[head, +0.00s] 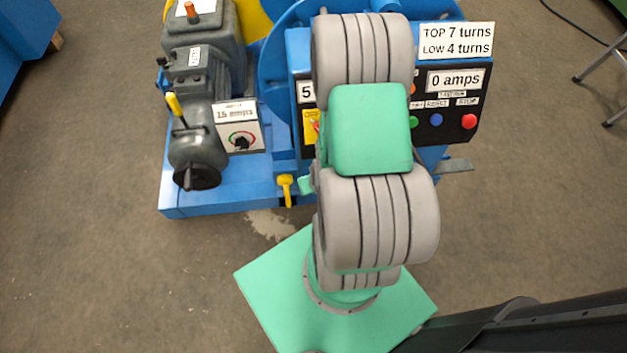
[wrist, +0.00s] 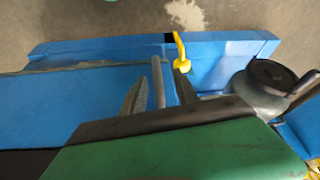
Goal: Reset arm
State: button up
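My arm (head: 370,130), green and grey, rises from its green base plate (head: 285,290) in the head view. It covers the middle of the blue machine, and my gripper is hidden behind it there. In the wrist view my gripper (wrist: 160,72) shows two dark grey fingers with a gap between them. A grey rod (wrist: 157,80) shows in that gap; I cannot tell whether it touches a finger. A yellow handle (wrist: 187,70) lies just beyond the right fingertip. The yellow handle also shows in the head view (head: 286,188), at the machine's front edge.
The blue machine base (head: 225,200) carries a grey motor (head: 200,110) with a yellow lever (head: 175,105). A dial box (head: 240,138) reads 15 amps. A black control panel (head: 455,140) reads 0 amps, with coloured buttons. Stool legs (head: 600,80) stand far right.

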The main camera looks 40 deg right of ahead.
jog(key=p+v, duration=0.1)
jog(key=v, duration=0.2)
jog(key=shift+s+r+p, duration=0.1)
jog(key=shift+r+p, duration=0.1)
jog(key=shift+p, duration=0.15)
